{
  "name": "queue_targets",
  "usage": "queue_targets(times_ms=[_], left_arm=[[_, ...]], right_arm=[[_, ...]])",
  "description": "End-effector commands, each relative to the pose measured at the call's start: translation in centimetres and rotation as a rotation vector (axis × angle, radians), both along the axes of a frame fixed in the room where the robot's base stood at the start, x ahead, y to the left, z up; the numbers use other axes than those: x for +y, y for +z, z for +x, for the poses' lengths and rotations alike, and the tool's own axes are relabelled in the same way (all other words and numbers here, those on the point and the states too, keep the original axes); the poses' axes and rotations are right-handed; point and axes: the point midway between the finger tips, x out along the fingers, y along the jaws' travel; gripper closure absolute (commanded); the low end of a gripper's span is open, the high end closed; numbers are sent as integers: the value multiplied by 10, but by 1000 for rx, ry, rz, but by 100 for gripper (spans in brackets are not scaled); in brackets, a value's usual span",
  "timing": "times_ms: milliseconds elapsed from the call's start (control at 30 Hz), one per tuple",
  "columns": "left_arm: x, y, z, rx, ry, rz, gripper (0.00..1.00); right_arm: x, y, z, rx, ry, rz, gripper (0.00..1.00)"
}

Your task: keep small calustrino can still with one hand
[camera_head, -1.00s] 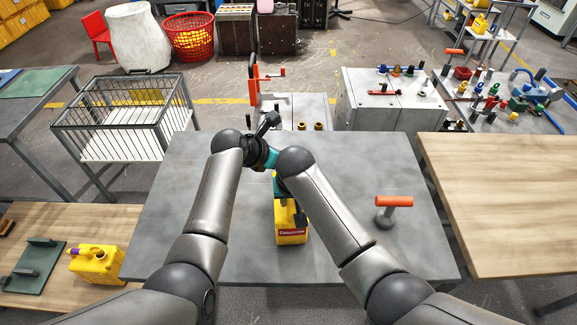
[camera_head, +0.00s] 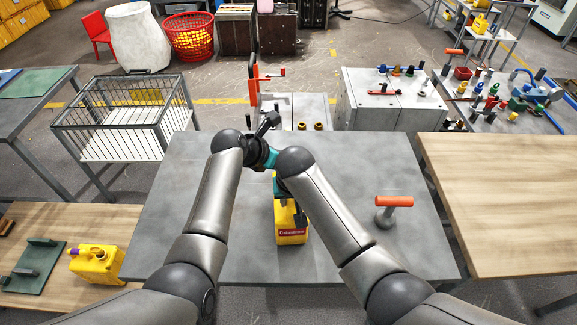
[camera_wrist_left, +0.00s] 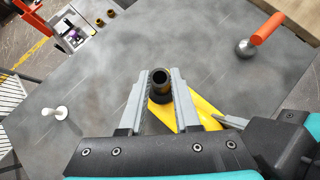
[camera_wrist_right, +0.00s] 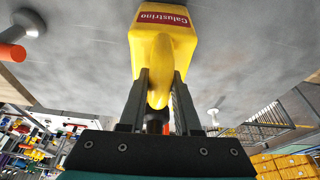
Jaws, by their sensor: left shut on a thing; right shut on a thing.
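The small yellow Calustrino can (camera_head: 290,230) stands on the grey table in front of me, its red label towards me. My right gripper (camera_head: 287,203) is at the can's top, partly hidden by my forearm. In the right wrist view the right gripper (camera_wrist_right: 158,82) is shut on the can's yellow handle (camera_wrist_right: 160,60). In the left wrist view my left gripper (camera_wrist_left: 160,78) is shut on the black open spout (camera_wrist_left: 160,86), with the yellow can (camera_wrist_left: 205,112) below it.
An orange-handled tool (camera_head: 392,208) stands on the grey table (camera_head: 350,160) to the right. A white peg-like item (camera_wrist_left: 60,113) stands on the left. Another yellow can (camera_head: 96,264) is on the left wooden table. A wire cart (camera_head: 125,115) is at the back left.

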Motion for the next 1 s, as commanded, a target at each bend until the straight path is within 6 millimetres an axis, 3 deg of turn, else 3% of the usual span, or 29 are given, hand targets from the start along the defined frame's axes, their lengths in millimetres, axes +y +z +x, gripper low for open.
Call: queue_targets(times_ms=[33, 1000], left_arm=[[-1, 0, -1, 2, -2, -3, 100], [-1, 13, 0, 0, -1, -1, 100]], right_arm=[[-2, -7, -5, 17, -1, -5, 100], [-2, -7, -5, 18, -1, -6, 100]])
